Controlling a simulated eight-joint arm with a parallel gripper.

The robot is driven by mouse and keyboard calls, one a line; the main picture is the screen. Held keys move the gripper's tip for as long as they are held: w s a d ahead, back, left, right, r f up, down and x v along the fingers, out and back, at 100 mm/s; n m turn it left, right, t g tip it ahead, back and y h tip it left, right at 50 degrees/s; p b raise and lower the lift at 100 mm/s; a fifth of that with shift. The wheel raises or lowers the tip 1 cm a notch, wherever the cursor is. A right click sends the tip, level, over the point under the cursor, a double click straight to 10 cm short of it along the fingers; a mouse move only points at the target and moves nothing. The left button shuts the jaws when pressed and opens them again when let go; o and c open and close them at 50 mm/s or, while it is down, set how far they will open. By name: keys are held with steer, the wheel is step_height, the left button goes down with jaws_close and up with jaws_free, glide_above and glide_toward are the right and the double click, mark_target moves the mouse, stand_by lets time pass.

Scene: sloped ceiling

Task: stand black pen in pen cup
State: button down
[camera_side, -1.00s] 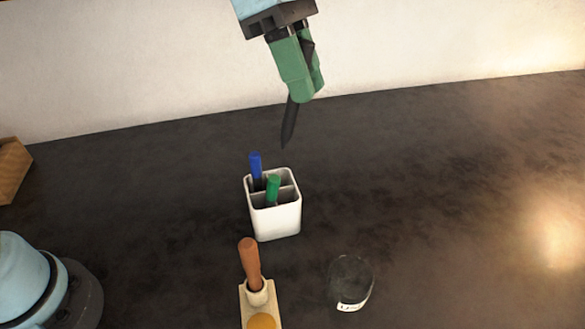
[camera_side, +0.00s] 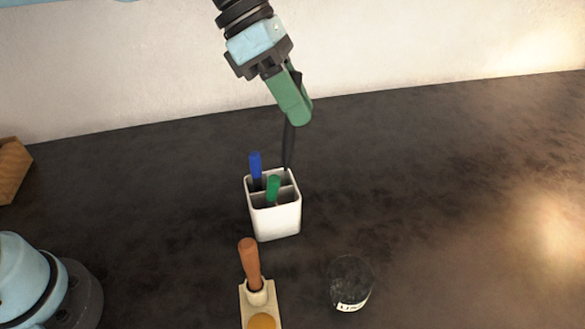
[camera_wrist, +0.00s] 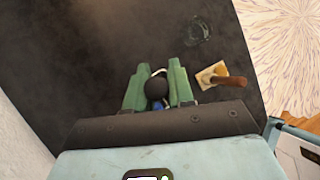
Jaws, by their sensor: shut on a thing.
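The white pen cup (camera_side: 277,222) stands upright on the dark counter with divided compartments. A blue pen (camera_side: 255,165) stands at its back left and a green pen (camera_side: 273,188) nearer the front. My gripper (camera_side: 296,118) is shut on the black pen (camera_side: 289,147) above the cup's back right. The pen points down, nearly upright, its lower end at the back right opening; I cannot tell whether it is inside or just above. In the wrist view the pen's round black end (camera_wrist: 156,84) shows between the green fingers, which mostly hide the cup.
A wooden-handled tool (camera_side: 250,265) stands in a pale holder in front of the cup. A dark glass jar (camera_side: 350,280) with a white label is at front right. A wooden box (camera_side: 12,170) lies at far left. The counter right of the cup is clear.

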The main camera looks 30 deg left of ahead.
steer(key=shift+f, duration=0.1)
step_height(320, 180, down, 11)
stand_by(1.8)
steer(key=shift+f, duration=0.15)
steer(key=c, duration=0.9)
jaws_free()
steer(key=v, duration=1.2)
